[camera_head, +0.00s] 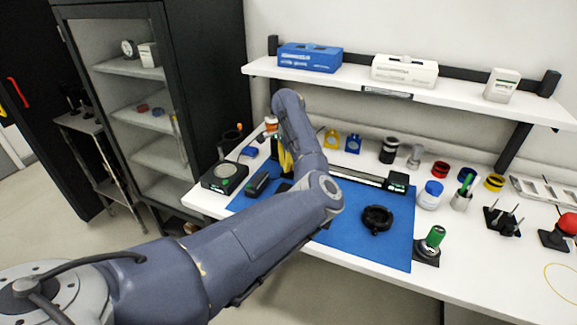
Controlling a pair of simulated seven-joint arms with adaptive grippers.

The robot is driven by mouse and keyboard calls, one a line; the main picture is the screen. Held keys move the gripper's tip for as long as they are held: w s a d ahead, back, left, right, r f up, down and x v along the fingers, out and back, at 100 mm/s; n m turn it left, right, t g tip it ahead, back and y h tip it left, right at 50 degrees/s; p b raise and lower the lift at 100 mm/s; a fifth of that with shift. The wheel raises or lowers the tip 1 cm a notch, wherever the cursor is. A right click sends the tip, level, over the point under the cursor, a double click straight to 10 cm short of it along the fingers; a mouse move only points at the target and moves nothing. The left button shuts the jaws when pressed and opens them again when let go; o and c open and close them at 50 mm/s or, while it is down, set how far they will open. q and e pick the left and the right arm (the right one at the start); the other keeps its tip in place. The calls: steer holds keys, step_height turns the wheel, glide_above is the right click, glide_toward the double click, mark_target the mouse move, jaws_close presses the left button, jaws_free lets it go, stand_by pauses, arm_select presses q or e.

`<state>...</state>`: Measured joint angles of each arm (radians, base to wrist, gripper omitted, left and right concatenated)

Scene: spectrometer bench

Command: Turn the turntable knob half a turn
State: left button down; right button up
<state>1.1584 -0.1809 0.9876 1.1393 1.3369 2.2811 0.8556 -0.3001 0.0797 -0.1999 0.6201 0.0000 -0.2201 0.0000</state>
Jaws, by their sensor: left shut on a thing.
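My left arm reaches across the front of the bench and bends down over the left part of the blue mat (398,245). My left gripper (284,172) is low near the left end of a dark rail, largely hidden by my own forearm. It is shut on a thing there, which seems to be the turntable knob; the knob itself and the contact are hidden. I cannot tell how far the knob is turned. A black ring-shaped part (376,218) lies on the mat, right of my arm and apart from it. My right gripper is not in view.
A black box with a round disc (222,176) stands at the bench's left end. A green-topped post (434,238) stands right of the mat. A white-and-blue jar (430,194) and a red button (566,226) are farther right. A shelf (350,82) spans the back.

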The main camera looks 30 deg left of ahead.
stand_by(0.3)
arm_select(q)
steer(key=c, duration=1.2)
jaws_free()
step_height(320, 180, up, 12)
